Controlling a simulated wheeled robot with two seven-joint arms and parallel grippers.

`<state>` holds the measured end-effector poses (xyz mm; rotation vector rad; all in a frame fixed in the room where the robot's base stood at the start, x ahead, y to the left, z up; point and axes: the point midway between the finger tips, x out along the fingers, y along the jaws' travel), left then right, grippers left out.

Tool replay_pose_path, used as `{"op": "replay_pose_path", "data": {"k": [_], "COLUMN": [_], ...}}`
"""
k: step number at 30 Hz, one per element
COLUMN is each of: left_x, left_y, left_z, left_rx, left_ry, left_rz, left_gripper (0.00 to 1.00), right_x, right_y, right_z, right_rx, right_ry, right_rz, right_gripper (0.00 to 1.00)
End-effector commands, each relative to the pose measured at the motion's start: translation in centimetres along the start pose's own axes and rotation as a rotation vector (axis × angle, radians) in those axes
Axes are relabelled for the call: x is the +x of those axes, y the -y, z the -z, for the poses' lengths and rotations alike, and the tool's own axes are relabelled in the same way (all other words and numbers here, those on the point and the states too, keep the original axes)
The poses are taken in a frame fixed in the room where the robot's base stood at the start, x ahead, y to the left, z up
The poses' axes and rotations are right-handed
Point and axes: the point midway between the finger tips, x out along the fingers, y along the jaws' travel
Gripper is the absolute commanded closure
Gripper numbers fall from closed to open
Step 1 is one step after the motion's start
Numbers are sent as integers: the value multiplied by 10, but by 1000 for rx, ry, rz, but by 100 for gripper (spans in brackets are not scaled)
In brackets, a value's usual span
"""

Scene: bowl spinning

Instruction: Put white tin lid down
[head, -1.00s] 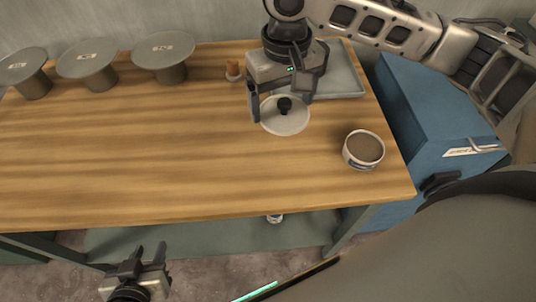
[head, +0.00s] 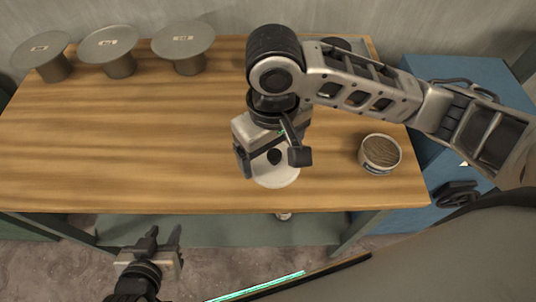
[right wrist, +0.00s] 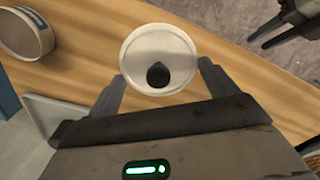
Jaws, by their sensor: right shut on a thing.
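The white tin lid (head: 277,179) is a round disc with a black knob on top, near the front edge of the wooden table. In the right wrist view the lid (right wrist: 140,48) shows beyond the fingers. I cannot tell whether the lid touches the table. My left gripper (head: 164,237) is low in front of the table, empty, its two fingers apart.
An open tin (head: 380,153) with brown contents stands on the table right of the lid. Three grey round-topped stands (head: 110,50) are at the back left. A grey tray (right wrist: 48,113) shows in the right wrist view. The wooden table (head: 120,150) is clear left of the lid.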

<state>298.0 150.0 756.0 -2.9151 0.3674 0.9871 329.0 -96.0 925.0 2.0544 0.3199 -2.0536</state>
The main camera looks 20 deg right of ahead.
Motion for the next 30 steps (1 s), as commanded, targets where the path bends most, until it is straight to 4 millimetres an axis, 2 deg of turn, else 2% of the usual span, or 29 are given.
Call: {"op": "replay_pose_path", "data": {"k": [3,8,14,19,22,30], "left_x": [2,3,3,2,2,1], "left_y": [-2,-2,-2,-2,-2,-3], "left_z": [0,-1,0,1,0,-2], "left_rx": [0,1,5,5,4,4], "left_ry": [-9,-7,-11,-12,-10,-6], "left_rz": [-4,-7,-8,-9,-9,-10], "left_gripper": [64,64,64,64,64,64], "right_x": [26,46,60,83,90,90], "right_y": [-11,-18,-23,-23,-23,-23], "right_z": [18,35,45,45,45,45], "right_rx": [5,3,1,0,-1,-1], "right_ry": [2,1,1,1,-1,-1], "right_rz": [-3,-1,-1,-1,-2,-1], "right_gripper": [36,36,36,36,36,36]}}
